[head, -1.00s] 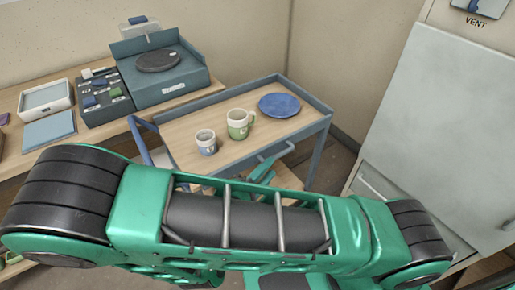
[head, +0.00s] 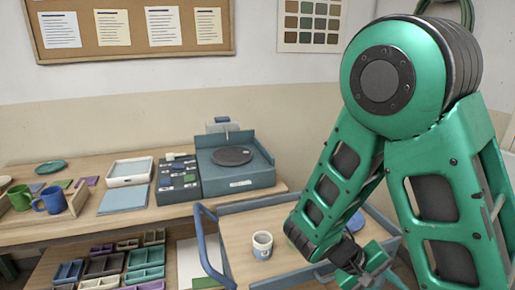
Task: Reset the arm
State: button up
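My arm rises on the right side of the head view, bent at a high elbow, with its forearm slanting down to the left over the cart. My gripper (head: 372,268) is at the low end of the forearm, above the right part of the wooden cart top (head: 236,232). Its fingers are small and partly hidden by the wrist, so I cannot tell whether they are open or shut. I see nothing clearly held in it.
A pale cup with a blue base (head: 262,246) stands on the cart, left of my forearm. A blue plate (head: 356,222) shows partly behind the arm. The workbench (head: 85,228) at left carries a wheel unit (head: 236,172), a white tray (head: 129,172) and mugs.

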jog(key=s+d+r+m+y, duration=0.3)
jog(key=s+r+y, duration=0.2)
jog(key=s+r, duration=0.1)
jog(key=s+d+r+m+t+y, duration=0.1)
jog(key=s+d+r+m+y, duration=0.3)
jog(key=s+r, duration=0.3)
jog(key=shift+s+d+t+y, duration=0.2)
jog(key=shift+s+t+y, duration=0.1)
jog(key=shift+s+y, duration=0.1)
dwell(0.5)
